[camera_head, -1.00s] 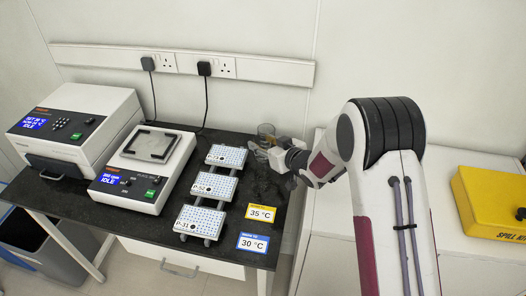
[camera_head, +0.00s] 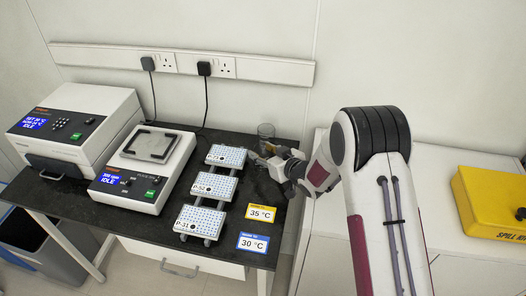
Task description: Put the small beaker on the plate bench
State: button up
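The small clear beaker (camera_head: 266,130) shows at the back right of the black plate bench (camera_head: 236,228), behind my gripper. It looks upright; its lower part is partly hidden by the gripper, so its contact with the bench is not clear. My gripper (camera_head: 259,157) is low over the bench's back right, just in front of the beaker in the picture. The fingers are small and blurred. I cannot tell whether they are open or touch the beaker.
Three white well plates (camera_head: 213,187) stand in a row on a rack left of my gripper. A shaker (camera_head: 145,170) and another instrument (camera_head: 76,124) stand further left. Yellow 35 °C (camera_head: 261,212) and blue 30 °C (camera_head: 252,243) cards lie in front. A yellow spill kit (camera_head: 490,203) is right.

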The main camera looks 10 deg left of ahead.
jog(key=shift+o, duration=0.9)
jog(key=shift+r, duration=0.15)
jog(key=shift+v, duration=1)
jog(key=v, duration=0.2)
jog(key=shift+s+d+r, duration=0.1)
jog(key=shift+s+d, duration=0.15)
notch_tip(320, 180, up, 7)
jog(key=shift+s+d, duration=0.1)
jog(key=shift+r, duration=0.1)
